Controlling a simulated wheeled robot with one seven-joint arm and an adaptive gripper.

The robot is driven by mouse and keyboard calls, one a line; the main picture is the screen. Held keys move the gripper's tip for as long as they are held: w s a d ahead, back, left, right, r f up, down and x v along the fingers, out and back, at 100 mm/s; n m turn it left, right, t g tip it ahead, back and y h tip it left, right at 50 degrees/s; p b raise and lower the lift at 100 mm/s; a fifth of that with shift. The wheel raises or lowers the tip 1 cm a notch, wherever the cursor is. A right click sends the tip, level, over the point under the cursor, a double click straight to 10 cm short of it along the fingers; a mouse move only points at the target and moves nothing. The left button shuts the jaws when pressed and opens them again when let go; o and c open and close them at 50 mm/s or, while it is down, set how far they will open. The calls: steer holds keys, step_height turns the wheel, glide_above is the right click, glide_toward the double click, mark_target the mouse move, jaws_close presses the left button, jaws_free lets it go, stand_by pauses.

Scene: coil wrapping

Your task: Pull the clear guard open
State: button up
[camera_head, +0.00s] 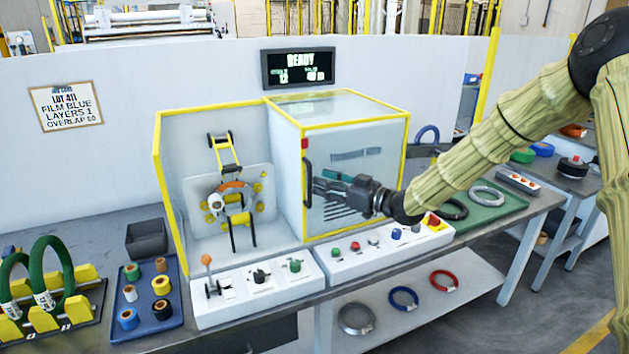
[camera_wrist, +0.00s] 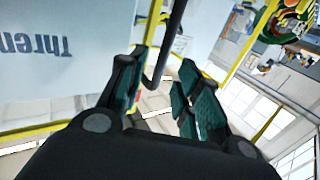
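The clear guard (camera_head: 355,165) is a yellow-edged clear box at the right of the wrapping station, whose ring and coil holder (camera_head: 232,198) stand uncovered on its left. A black upright handle (camera_head: 307,183) is at the left edge of the guard's front. My gripper (camera_head: 320,186) is in front of the guard with its fingertips close to the handle. In the wrist view my gripper (camera_wrist: 162,85) has its teal-padded fingers apart, and the black handle (camera_wrist: 174,45) runs down between them. A gap shows on the right side of the handle; contact on the left is unclear.
White control panels (camera_head: 258,285) with knobs and buttons line the bench front below the guard. A blue tray of rolls (camera_head: 147,300) and green coils (camera_head: 52,275) lie at left. A green mat (camera_head: 485,205) with coils is at right, beyond my arm.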

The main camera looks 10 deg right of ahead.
steer(key=v, duration=0.6)
steer(key=shift+d, duration=0.3)
steer(key=shift+s, duration=0.1)
steer(key=s+f+m+g+h, duration=0.1)
steer(key=s+f+m+h, duration=0.2)
steer(key=s+f, duration=0.55)
steer(key=s+f+m+g+h, duration=0.1)
steer(key=s+f+m+h, duration=0.15)
steer(key=f, duration=1.15)
steer(key=s+f+m+g+h, duration=0.1)
steer(key=s+f+m+h, duration=0.15)
steer(key=s+f, duration=0.65)
steer(key=s+d+f+m+g+h, duration=0.1)
steer(key=s+f, duration=0.4)
steer(key=s, duration=0.5)
steer(key=s+d+f+m+g+h, duration=0.1)
steer(key=s+d+f+g+h, duration=0.2)
steer(key=s+f, duration=0.3)
steer(key=s+d+f+g+h, duration=0.2)
steer(key=s+f+g, duration=0.2)
steer(key=s, duration=1.1)
step_height(320, 180, down, 2)
steer(key=shift+s+f+m, duration=0.2)
steer(key=shift+s+m, duration=0.05)
steer(key=shift+m, duration=0.15)
